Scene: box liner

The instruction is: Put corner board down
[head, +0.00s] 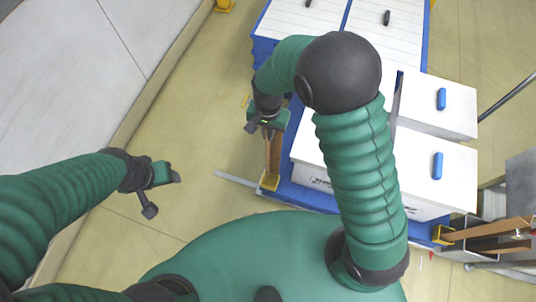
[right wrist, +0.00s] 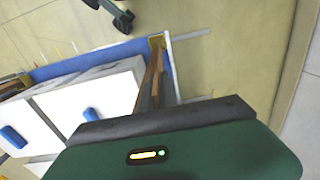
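My right gripper (head: 267,124) is at the board's upper end. My left gripper (head: 158,190) is empty over open floor, away from the board. Its finger opening is unclear.
White boxes (head: 451,180) with blue handles stand on the blue pallet (head: 310,197). More white boxes (head: 300,20) stand behind. Brown boards (head: 490,232) lie in a metal rack at the lower right. Floor (head: 205,150) left of the pallet is clear, bounded by a wall.

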